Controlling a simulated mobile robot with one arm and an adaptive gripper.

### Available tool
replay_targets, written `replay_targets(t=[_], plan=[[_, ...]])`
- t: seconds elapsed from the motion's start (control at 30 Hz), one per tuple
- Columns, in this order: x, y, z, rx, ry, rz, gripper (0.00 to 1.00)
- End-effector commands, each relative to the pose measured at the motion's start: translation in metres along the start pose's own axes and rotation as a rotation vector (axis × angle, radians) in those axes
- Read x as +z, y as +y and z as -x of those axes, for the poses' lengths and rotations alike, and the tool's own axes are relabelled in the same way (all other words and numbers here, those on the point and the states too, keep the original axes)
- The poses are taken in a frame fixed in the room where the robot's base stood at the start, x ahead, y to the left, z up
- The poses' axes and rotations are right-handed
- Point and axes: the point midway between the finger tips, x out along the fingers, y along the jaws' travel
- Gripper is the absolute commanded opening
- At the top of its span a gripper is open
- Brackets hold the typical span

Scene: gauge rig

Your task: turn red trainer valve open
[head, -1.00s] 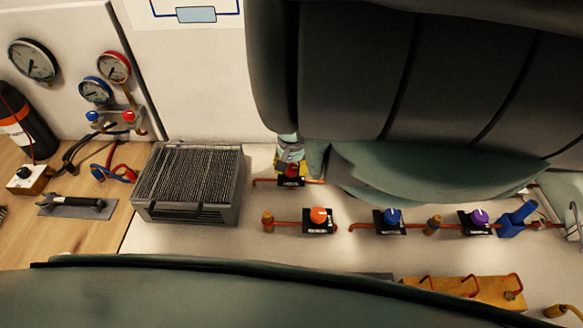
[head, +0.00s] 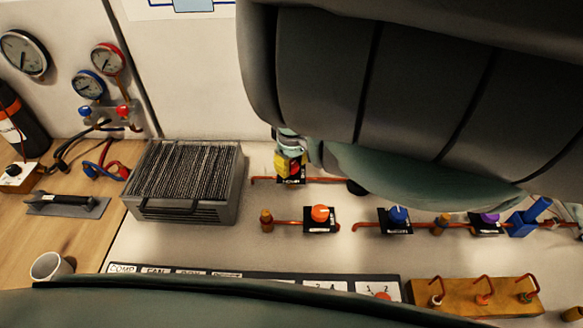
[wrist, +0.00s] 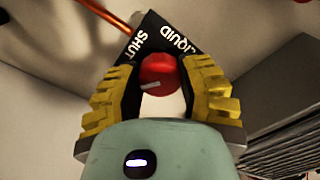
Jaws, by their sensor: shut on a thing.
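The red trainer valve (wrist: 157,72) is a round red knob with a pale mark on it, on a black plate (wrist: 160,38) lettered "LIQUID" and "SHUT". My gripper (wrist: 158,85) has its yellow ribbed fingers closed on either side of the knob in the wrist view. In the head view my gripper (head: 290,163) is at the valve behind the orange knob, and my arm hides part of it. The black plate shows below the fingers there. The mark's exact setting against the lettering is hard to tell.
An orange knob (head: 320,214), a blue knob (head: 397,215) and a purple knob (head: 488,218) stand on the copper line in front. A grey finned unit (head: 183,180) stands close at the left. A wooden block with copper hooks (head: 475,296) is at the front right.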

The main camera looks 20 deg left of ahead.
Motion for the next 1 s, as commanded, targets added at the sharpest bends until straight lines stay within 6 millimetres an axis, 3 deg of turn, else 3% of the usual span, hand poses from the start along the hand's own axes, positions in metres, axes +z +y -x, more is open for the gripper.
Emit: replay_targets(t=[0.5, 1.0], plan=[[-0.0010, 0.0018, -0.0009, 0.005, 0.005, 0.435, 0.03], [-0.0003, 0.0013, -0.0003, 0.003, 0.002, 0.603, 0.02]])
